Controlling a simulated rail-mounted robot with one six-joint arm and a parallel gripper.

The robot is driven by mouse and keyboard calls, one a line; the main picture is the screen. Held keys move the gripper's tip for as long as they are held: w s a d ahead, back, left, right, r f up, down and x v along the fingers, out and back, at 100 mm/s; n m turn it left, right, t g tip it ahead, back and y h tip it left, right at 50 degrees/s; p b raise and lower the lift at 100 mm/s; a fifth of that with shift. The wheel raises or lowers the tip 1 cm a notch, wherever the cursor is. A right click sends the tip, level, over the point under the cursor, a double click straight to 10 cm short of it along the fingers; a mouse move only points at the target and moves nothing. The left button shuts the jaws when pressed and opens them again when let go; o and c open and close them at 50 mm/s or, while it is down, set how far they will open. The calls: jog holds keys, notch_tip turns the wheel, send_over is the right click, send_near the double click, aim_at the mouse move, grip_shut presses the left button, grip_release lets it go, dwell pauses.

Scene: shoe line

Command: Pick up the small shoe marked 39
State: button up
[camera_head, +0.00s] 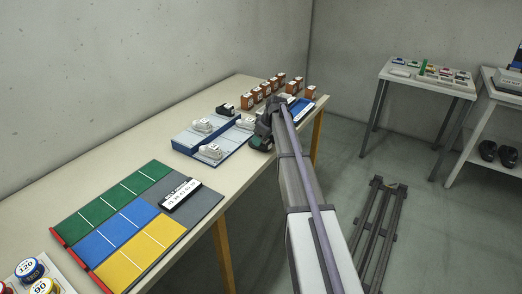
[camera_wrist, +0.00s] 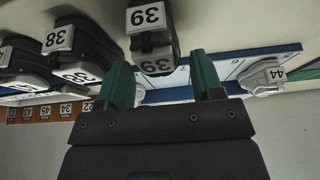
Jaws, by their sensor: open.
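In the wrist view, which is upside down, a dark shoe (camera_wrist: 153,38) with white labels reading 39 is at the top centre. It lies beyond the fingertips and slightly left of the midpoint between them. My gripper (camera_wrist: 164,72) is open, with its two green fingers apart and nothing between them. In the head view my gripper (camera_head: 263,138) is at the right side of the blue shoe tray (camera_head: 186,151). I cannot make out the 39 shoe there.
Dark shoes marked 38 (camera_wrist: 78,62) and a white shoe marked 44 (camera_wrist: 263,76) are close by in the wrist view. White shoes (camera_head: 211,151) stand on the tray. Several orange boxes (camera_head: 257,95) line the table's back. A coloured board (camera_head: 112,215) lies at the front left.

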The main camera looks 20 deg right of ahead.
jog(key=b+x, duration=0.1)
jog(key=x, duration=0.2)
jog(key=shift+d+f+b, duration=0.1)
jog(key=shift+f+b, duration=0.1)
jog(key=shift+b, duration=0.1)
jog(key=shift+r, duration=0.25)
jog(key=c, duration=0.7)
notch_tip(320, 180, up, 10)
jog(key=p, duration=1.1)
jog(key=shift+r, duration=0.2)
